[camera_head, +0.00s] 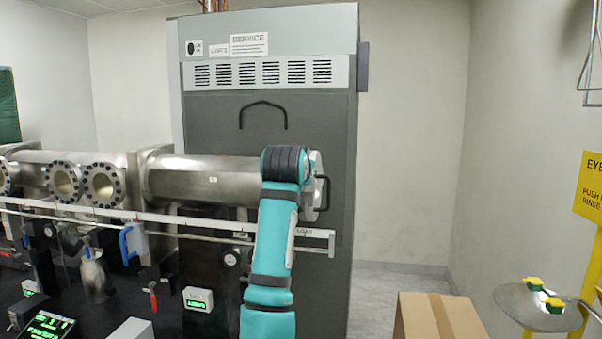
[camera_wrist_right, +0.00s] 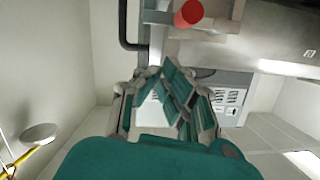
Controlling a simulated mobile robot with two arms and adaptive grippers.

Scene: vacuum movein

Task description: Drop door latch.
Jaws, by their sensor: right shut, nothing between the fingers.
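The steel chamber tube (camera_head: 205,180) runs across the head view, with a round door (camera_head: 312,203) at its right end. A black door handle (camera_head: 325,192) shows there, and also in the right wrist view (camera_wrist_right: 127,28). A red-ended part (camera_wrist_right: 188,13), which may be the latch, sits on grey metal at the top of the right wrist view. My right gripper (camera_wrist_right: 172,88) is shut and empty, below the red end in that picture, apart from it. My right arm hides the gripper and part of the door in the head view. My left gripper is not in view.
A tall grey cabinet (camera_head: 300,125) stands behind the tube. A white rail (camera_head: 190,220) runs in front of it. A cardboard box (camera_head: 438,315) and a yellow eyewash stand (camera_head: 590,255) are at the right. Floor between box and wall is clear.

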